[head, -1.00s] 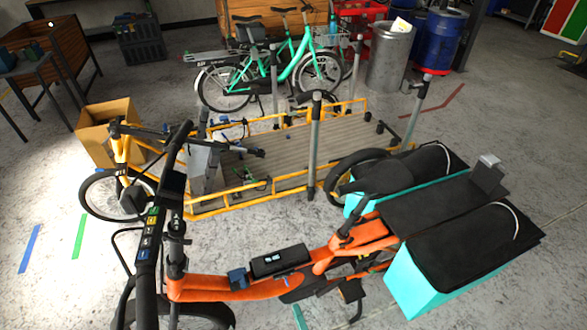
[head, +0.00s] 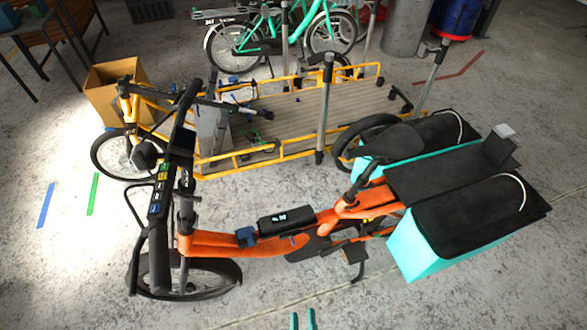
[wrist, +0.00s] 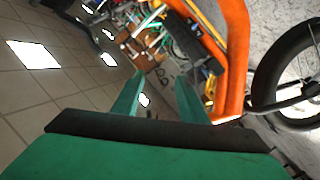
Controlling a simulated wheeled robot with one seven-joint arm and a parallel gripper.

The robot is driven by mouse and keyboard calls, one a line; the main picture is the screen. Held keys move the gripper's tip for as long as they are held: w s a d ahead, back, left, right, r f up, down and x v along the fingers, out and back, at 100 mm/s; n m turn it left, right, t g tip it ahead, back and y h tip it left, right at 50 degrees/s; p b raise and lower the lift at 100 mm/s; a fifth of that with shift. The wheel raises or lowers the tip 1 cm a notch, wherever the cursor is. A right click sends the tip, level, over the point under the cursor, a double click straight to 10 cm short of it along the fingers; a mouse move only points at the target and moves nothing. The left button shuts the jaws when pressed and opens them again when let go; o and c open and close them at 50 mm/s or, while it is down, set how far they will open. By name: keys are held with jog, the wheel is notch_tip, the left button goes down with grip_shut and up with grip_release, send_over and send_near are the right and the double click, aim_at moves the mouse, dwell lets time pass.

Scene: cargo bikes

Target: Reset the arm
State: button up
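My gripper (head: 303,319) shows at the bottom edge of the head view as two teal fingertips with a gap between them. In the wrist view my gripper (wrist: 158,84) has its two teal fingers apart and nothing between them. The orange cargo bike (head: 230,246) stands upright just beyond the fingertips in the head view. Its orange frame (wrist: 236,45) also shows beyond the fingers in the wrist view. The rest of my arm is out of the head view.
The orange bike carries teal bags (head: 425,255) with black covers at the right. Behind it stands a yellow cargo bike with a wooden deck (head: 285,120) and a cardboard box (head: 115,88). Teal bikes (head: 290,35) stand at the back. The floor at the lower left is clear.

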jog(key=s+a+r+m, duration=0.1)
jog(key=s+r+m, duration=0.2)
jog(key=r, duration=0.5)
jog(key=s+a+r+m+g, duration=0.1)
jog(key=s+r+m, duration=0.3)
jog(key=r, duration=0.4)
jog(key=shift+a+m+g+h, duration=0.3)
jog(key=shift+m, duration=0.4)
jog(key=shift+r, duration=0.1)
